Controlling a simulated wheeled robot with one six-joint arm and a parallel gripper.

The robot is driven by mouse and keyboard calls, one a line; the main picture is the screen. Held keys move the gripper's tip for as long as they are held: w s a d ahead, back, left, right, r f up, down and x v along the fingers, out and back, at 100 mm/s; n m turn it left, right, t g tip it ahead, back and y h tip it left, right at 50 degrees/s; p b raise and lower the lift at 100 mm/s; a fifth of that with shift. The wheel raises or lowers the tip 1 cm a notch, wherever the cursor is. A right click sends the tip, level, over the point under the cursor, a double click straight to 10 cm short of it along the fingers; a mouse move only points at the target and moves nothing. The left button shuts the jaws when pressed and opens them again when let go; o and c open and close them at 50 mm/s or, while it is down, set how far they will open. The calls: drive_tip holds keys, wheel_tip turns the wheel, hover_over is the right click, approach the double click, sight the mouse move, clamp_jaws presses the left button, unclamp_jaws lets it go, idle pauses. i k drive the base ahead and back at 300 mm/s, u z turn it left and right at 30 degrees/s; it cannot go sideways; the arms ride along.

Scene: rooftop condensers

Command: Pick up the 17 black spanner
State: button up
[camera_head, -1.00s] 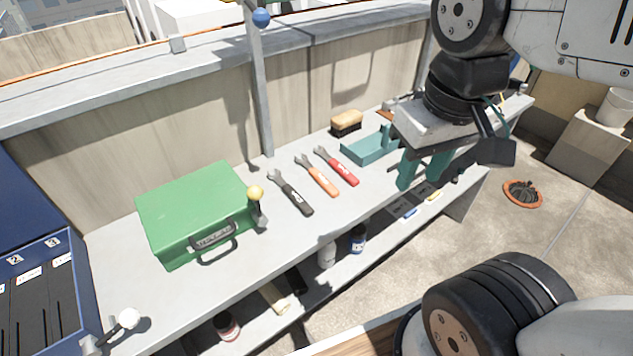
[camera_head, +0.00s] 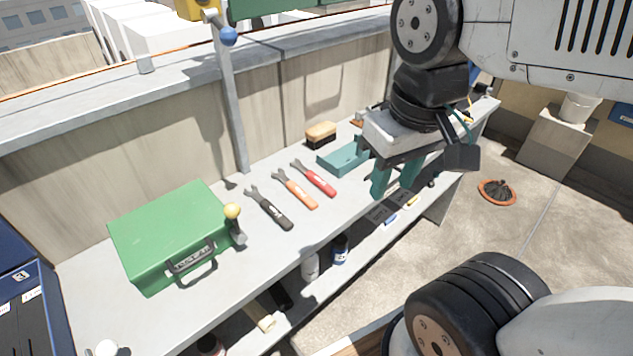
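The black spanner (camera_head: 269,208) lies flat on the grey bench top, its jaw toward the wall and its handle toward the front edge. A white mark shows on its handle, too small to read. An orange spanner (camera_head: 295,189) and a red spanner (camera_head: 314,178) lie to its right, roughly parallel and apart. My gripper (camera_head: 392,182), with teal fingers, hangs over the right part of the bench, to the right of the spanners. Its two fingers stand apart with nothing seen between them.
A green case (camera_head: 170,235) with a yellow-knobbed lever (camera_head: 233,212) beside it stands left of the black spanner. A teal tray (camera_head: 343,157) and a brush (camera_head: 321,135) are behind the gripper's left side. Bottles stand on the lower shelf.

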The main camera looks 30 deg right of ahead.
sight(268, 207)
drive_tip(key=z, duration=1.25)
drive_tip(key=k, duration=1.35)
drive_tip(key=u, duration=1.7)
drive_tip(key=i, duration=1)
drive_tip(key=z, duration=0.1)
